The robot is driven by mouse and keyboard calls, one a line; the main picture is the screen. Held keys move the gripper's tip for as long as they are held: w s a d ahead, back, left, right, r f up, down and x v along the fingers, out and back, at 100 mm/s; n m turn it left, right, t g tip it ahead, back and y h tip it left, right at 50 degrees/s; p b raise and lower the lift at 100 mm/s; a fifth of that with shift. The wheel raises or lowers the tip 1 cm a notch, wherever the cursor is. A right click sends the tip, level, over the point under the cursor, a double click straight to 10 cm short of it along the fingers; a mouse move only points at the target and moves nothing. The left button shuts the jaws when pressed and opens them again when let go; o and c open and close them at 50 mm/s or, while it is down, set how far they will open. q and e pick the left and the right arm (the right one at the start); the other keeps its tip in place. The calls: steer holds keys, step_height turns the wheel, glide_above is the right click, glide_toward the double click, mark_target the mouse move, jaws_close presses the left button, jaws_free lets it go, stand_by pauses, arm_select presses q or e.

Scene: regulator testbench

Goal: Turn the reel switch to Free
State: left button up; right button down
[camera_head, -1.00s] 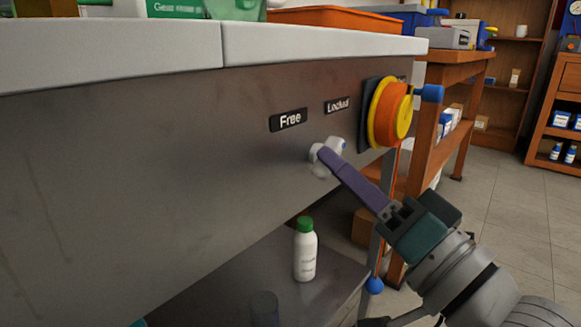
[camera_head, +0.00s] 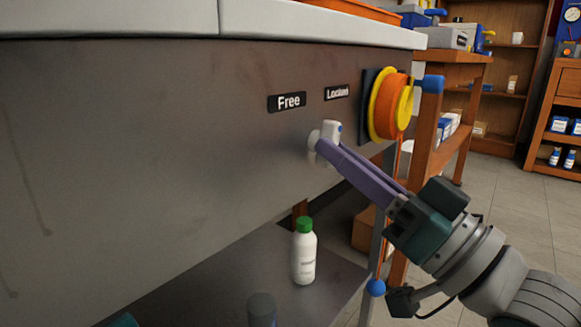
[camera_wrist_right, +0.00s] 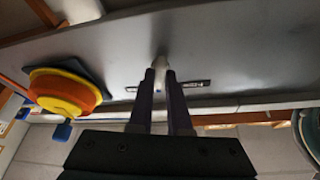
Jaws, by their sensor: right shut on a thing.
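The reel switch (camera_head: 331,130) is a small white knob on the grey front panel of the bench. It sits below the black "Free" label (camera_head: 287,102) and "Locked" label (camera_head: 337,92), and its lever points up, a little to the right. My right gripper (camera_head: 322,145) has its purple fingers shut on the switch. The wrist view shows the switch (camera_wrist_right: 160,65) between the two fingertips (camera_wrist_right: 160,78). The orange and yellow reel (camera_head: 387,105) is mounted to the right of the switch.
A white bottle with a green cap (camera_head: 304,255) stands on the lower shelf (camera_head: 240,280) under the panel. A blue ball (camera_head: 376,288) hangs on an orange cord below the reel. A wooden shelf unit (camera_head: 455,80) stands behind on the right.

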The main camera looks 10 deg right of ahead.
steer(key=shift+w+d+r+n+g+y+b, duration=0.15)
steer(key=shift+n+g+y+b, duration=0.6)
steer(key=shift+n, duration=2.1)
steer(key=shift+w+d+f+n+g+y+b, duration=0.15)
steer(key=shift+n+g+y, duration=1.1)
steer(key=shift+n, duration=1.65)
steer(key=shift+w+d+r+n+g+y+b, duration=0.15)
steer(key=shift+n+g+y+b, duration=0.8)
steer(key=shift+n, duration=1.9)
steer(key=shift+s+g+h+p, duration=0.1)
steer(key=shift+g+h+p, duration=0.15)
steer(key=shift+g+p, duration=0.3)
steer(key=c, duration=0.9)
jaws_free()
steer(key=shift+o, duration=0.2)
steer(key=p+v, duration=0.1)
steer(key=v, duration=0.9)
